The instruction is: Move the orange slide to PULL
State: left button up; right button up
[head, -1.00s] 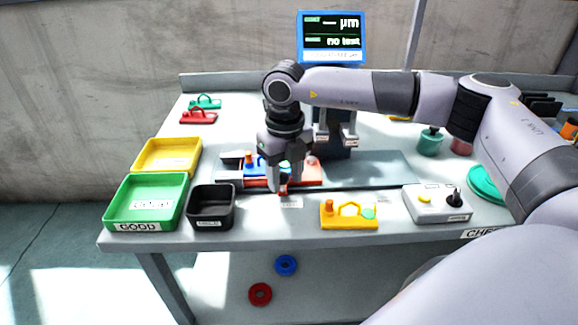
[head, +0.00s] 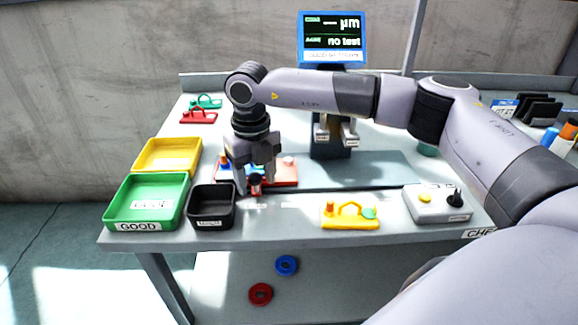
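The orange slide (head: 287,173) is a flat red-orange carriage on a long grey rail bed (head: 375,170). A blue part (head: 225,160) sits on it, partly hidden. My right gripper (head: 255,184) points down at the slide's front edge, with a finger on each side of its small dark and red knob (head: 255,181); it appears shut on the knob. The slide is at the left part of the rail. Small white labels (head: 288,205) lie along the front of the rail; I cannot read PULL on them. My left gripper is out of view.
A black tray (head: 211,223), a green GOOD tray (head: 121,208) and a yellow tray (head: 141,154) stand left. A yellow fixture (head: 350,223) and a grey control box (head: 416,213) are at the front right. A gauge stand (head: 330,148) stands behind the rail.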

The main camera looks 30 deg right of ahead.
jog(key=shift+s+d+f, duration=0.15)
jog(key=shift+s+f, duration=0.1)
jog(key=shift+f, duration=0.1)
jog(key=shift+r+p, duration=0.35)
jog(key=shift+p, duration=0.05)
jog(key=r+p, duration=0.2)
jog(key=r, duration=0.2)
jog(key=r+p, duration=0.3)
jog(key=shift+w+r, duration=0.2)
jog(key=shift+r, duration=0.2)
jog(key=shift+r+p, duration=0.35)
jog(key=shift+p, duration=0.05)
pick_arm(q)
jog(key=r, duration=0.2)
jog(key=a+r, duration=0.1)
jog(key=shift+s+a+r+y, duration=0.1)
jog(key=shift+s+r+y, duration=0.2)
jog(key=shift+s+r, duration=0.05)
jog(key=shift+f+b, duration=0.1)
jog(key=shift+b, duration=0.2)
pick_arm(e)
notch_tip(320, 180, up, 7)
